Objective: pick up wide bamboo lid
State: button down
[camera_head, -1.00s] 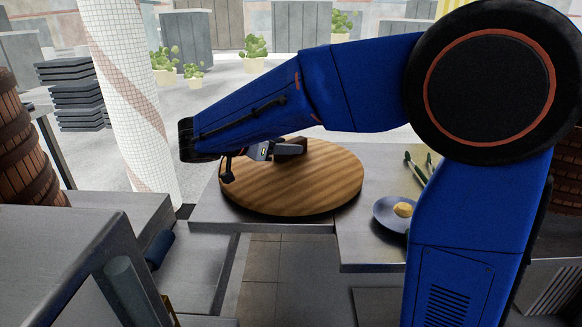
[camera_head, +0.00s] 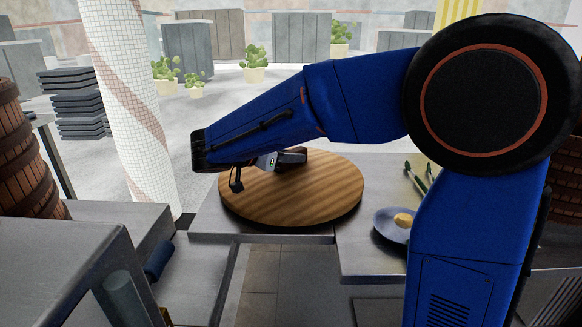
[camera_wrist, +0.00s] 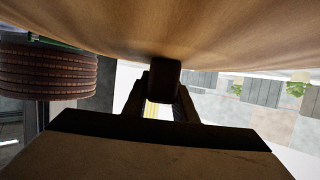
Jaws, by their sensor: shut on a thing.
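The wide bamboo lid (camera_head: 300,205) is a large round disc of striped light-brown wood. It lies at the counter's front left in the head view, and I cannot tell whether a small gap lies under it. Its underside or top face also fills the upper part of the wrist view (camera_wrist: 110,30). My gripper (camera_head: 298,157) is at the middle of the lid, shut on its dark knob (camera_wrist: 163,80). The knob sits between the fingers in the wrist view and is mostly hidden by the gripper in the head view.
The grey counter (camera_head: 375,260) carries a blue plate (camera_head: 385,224) with a yellowish item and green-handled tongs (camera_head: 416,178) to the right. A white tiled column (camera_head: 133,110) stands left of the lid. Stacked wooden steamers (camera_head: 25,165) stand at far left.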

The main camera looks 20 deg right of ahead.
notch_tip(320, 180, up, 10)
jog(key=shift+r, duration=0.1)
dwell(0.4)
jog(key=c, duration=2.1)
grip_release()
grip_shut()
